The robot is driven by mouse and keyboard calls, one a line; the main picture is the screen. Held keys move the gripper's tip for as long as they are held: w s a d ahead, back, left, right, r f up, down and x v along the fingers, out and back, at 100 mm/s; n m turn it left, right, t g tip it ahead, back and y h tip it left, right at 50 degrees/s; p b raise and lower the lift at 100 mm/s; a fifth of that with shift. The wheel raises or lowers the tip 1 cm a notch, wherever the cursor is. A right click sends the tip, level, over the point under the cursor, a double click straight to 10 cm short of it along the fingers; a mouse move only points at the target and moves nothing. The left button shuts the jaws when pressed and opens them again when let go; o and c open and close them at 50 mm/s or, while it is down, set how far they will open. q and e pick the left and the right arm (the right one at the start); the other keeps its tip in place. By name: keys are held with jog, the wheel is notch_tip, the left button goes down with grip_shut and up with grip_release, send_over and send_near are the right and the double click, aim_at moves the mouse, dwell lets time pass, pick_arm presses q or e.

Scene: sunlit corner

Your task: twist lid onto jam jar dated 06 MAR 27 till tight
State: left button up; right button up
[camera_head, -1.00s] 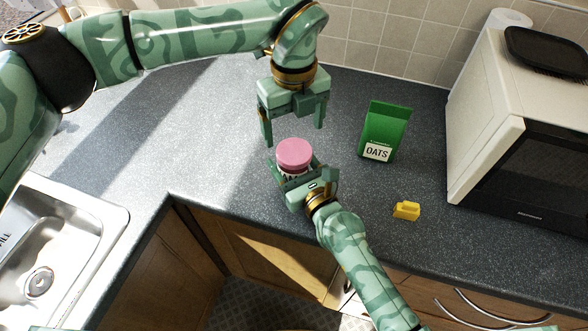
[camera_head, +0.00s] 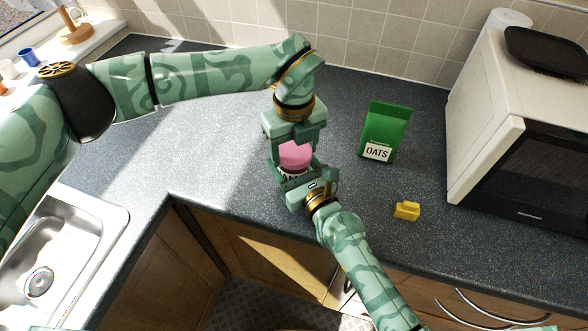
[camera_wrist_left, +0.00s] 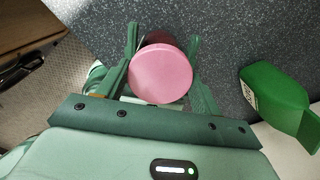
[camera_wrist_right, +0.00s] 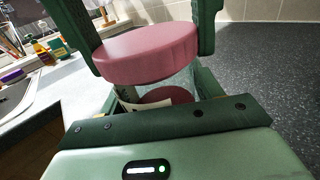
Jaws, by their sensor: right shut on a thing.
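The pink lid (camera_head: 295,155) sits on top of the jam jar (camera_head: 291,177), which has dark red contents and a white label that is mostly hidden and whose date I cannot read. My right gripper (camera_head: 298,183) is shut on the jar low on its sides and holds it upright. My left gripper (camera_head: 293,150) points down from above, open, with a finger on each side of the lid (camera_wrist_left: 161,74). In the right wrist view the lid (camera_wrist_right: 147,53) lies between those fingers, with very little gap. I cannot tell how tightly it sits.
A green oats bag (camera_head: 385,132) stands to the right of the jar, with a small yellow object (camera_head: 406,210) in front of it. A microwave (camera_head: 520,130) fills the far right. The sink (camera_head: 70,240) is at lower left. The worktop left of the jar is clear.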

pick_arm(q)
jog(key=m, duration=0.5)
jog(key=shift+m, duration=0.4)
jog(key=m, duration=0.3)
jog(key=shift+m, duration=0.3)
jog(key=m, duration=0.9)
jog(key=o, duration=1.1)
jog(key=shift+r, duration=2.25)
jog(key=shift+c, duration=0.5)
